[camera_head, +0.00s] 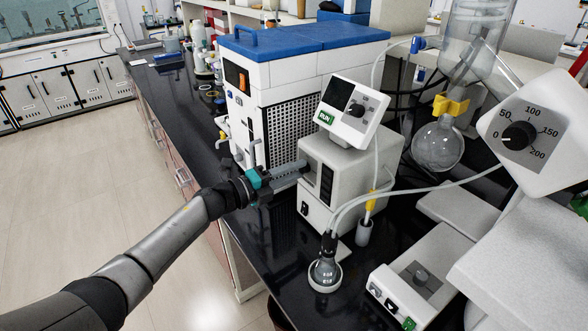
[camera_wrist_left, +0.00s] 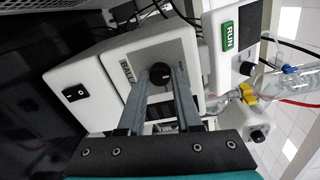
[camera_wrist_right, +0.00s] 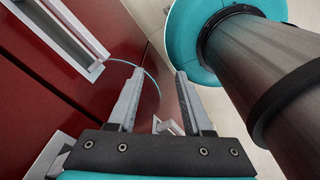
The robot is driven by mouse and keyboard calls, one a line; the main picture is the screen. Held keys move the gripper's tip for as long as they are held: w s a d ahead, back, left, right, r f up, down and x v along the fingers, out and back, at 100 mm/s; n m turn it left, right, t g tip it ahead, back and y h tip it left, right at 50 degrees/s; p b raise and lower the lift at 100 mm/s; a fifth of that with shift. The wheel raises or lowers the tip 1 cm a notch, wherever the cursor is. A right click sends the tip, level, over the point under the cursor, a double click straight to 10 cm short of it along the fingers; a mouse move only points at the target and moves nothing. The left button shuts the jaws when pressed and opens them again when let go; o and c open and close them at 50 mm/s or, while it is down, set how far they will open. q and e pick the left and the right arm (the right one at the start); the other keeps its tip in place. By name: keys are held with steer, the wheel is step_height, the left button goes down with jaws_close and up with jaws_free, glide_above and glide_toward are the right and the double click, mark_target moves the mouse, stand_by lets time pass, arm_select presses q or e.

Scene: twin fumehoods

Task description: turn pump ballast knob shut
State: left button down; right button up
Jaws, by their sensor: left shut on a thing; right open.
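The pump (camera_head: 350,165) is a white box on the black bench, with a tilted control head (camera_head: 350,110) on top. In the left wrist view, a round black knob (camera_wrist_left: 160,74) sits on the pump's pale front face (camera_wrist_left: 180,45), beside a small dark label. My left gripper (camera_head: 303,169) reaches in from the left to that face. Its fingers (camera_wrist_left: 161,80) are shut on the knob, one on each side. The knob's pointer cannot be made out. My right gripper (camera_wrist_right: 160,75) is open and empty, in front of red cabinet fronts.
A blue-topped chiller (camera_head: 300,60) stands close behind my left gripper. A small flask (camera_head: 325,272) with tubes stands in front of the pump. A hotplate-like unit (camera_head: 418,278) and a dial panel (camera_head: 535,130) are at right. White handles (camera_wrist_right: 95,68) stick out near my right gripper.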

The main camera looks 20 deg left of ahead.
stand_by(0.4)
arm_select(q)
steer(key=c, duration=0.6)
jaws_free()
steer(key=v, duration=1.5)
steer(key=shift+b, duration=0.4)
steer(key=shift+a, duration=0.1)
